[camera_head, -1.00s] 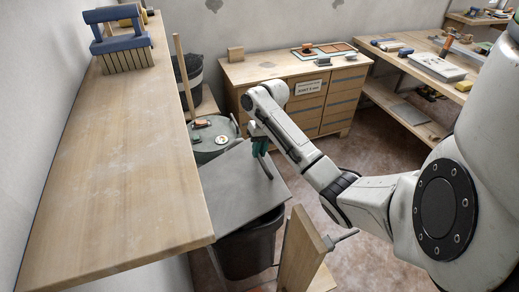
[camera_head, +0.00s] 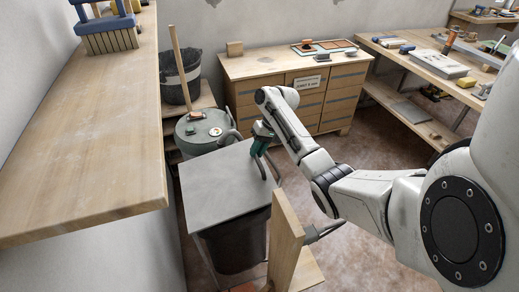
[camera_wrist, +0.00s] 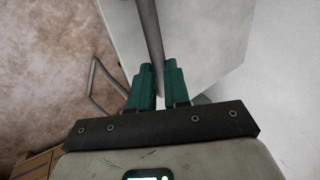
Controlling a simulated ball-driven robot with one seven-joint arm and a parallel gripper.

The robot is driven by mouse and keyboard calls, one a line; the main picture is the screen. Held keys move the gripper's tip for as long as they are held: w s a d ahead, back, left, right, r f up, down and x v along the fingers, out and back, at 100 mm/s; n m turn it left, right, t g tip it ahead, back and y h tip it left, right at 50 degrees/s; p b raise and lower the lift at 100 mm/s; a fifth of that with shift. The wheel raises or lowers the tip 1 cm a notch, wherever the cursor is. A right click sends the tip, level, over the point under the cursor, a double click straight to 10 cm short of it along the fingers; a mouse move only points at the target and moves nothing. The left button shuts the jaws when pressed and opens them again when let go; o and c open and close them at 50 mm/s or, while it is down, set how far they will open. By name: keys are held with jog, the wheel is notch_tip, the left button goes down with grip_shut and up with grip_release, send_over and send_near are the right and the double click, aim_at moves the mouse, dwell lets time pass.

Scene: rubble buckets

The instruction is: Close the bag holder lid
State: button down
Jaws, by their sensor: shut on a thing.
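The bag holder lid (camera_head: 222,182) is a flat grey panel. It lies about level over the dark bag (camera_head: 236,243) of the holder in the head view; I cannot tell whether it rests fully on the frame. My gripper (camera_head: 262,150) is at the lid's right edge, with green fingers. In the wrist view my gripper (camera_wrist: 160,88) is shut on a grey tubular handle (camera_wrist: 150,35), with the pale lid (camera_wrist: 200,35) behind it. The bag's opening is hidden under the lid.
A wooden shelf (camera_head: 90,130) fills the left. A wooden post (camera_head: 286,240) stands close in front of the holder. Behind it are a grey-green drum (camera_head: 203,130), a black bucket (camera_head: 181,78) and a drawer cabinet (camera_head: 297,70). Brown floor is open at right.

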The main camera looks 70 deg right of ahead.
jog(key=f, duration=0.1)
jog(key=f+b, duration=0.1)
jog(key=f, duration=0.1)
jog(key=s+d+f, duration=0.1)
jog(key=shift+f, duration=0.25)
jog(key=shift+r, duration=0.15)
jog(key=c, duration=1.1)
grip_release()
jog(key=v, duration=1)
jog(key=shift+s+r, duration=0.25)
jog(key=shift+d, duration=0.15)
